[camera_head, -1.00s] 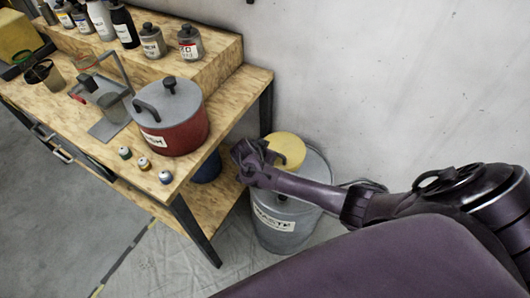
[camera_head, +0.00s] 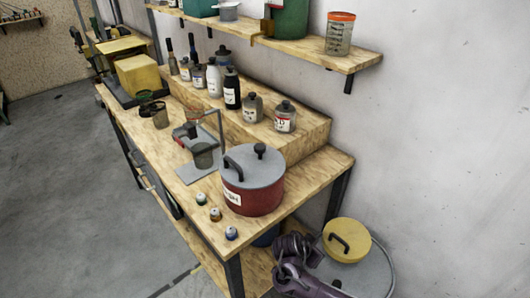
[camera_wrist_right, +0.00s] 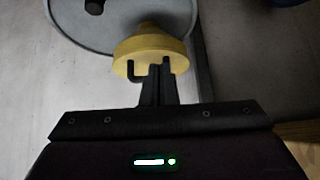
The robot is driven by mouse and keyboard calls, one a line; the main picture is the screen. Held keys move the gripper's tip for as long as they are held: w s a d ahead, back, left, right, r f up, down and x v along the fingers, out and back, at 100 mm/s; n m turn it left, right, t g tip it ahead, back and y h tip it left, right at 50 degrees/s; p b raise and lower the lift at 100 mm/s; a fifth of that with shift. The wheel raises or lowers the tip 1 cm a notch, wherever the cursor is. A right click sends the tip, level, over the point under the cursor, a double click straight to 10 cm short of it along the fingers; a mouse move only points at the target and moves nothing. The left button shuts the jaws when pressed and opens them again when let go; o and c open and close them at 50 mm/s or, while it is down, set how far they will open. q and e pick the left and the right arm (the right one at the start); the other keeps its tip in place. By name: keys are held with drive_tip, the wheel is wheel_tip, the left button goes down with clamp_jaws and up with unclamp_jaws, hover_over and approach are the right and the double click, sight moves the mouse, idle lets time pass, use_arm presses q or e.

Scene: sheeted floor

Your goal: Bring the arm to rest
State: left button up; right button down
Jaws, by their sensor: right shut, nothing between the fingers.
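My right gripper (camera_head: 292,246) shows at the bottom of the head view, its purple arm coming up from the lower edge. It is beside the wooden bench, close to a grey waste bin (camera_head: 372,276) on the floor. In the right wrist view its two fingers (camera_wrist_right: 158,72) are together and empty. They overlap a round yellow piece with a dark handle (camera_wrist_right: 150,45) in the picture; I cannot tell whether they touch it. The yellow piece (camera_head: 345,240) sits on top of the bin. My left gripper is not in view.
The bench (camera_head: 310,190) holds a red lidded pot (camera_head: 253,195), several small jars along its front edge, and a raised step with several bottles. Floor at left is open.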

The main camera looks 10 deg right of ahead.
drive_tip(key=s+a+r+n+g+y, duration=0.1)
drive_tip(key=s+a+r+n+y, duration=0.15)
drive_tip(key=s+a+n, duration=0.2)
drive_tip(key=s+a+r+n+y, duration=0.2)
drive_tip(key=s+a+n+y, duration=0.15)
drive_tip(key=s+a, duration=0.25)
drive_tip(key=s+d+r+n, duration=0.65)
drive_tip(key=s+r, duration=0.25)
drive_tip(key=r, duration=0.3)
wheel_tip(320, 180, down, 29)
drive_tip(key=s+g+b, duration=0.1)
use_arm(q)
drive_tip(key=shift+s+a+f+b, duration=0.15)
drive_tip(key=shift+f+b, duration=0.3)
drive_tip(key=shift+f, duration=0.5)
use_arm(e)
drive_tip(key=s+d+f, duration=0.1)
drive_tip(key=s+f, duration=0.9)
drive_tip(key=s+d+f+g, duration=0.1)
drive_tip(key=s+d+f, duration=0.1)
drive_tip(key=s+f, duration=0.8)
drive_tip(key=shift+s+d+f+y, duration=0.3)
drive_tip(key=shift+f, duration=0.3)
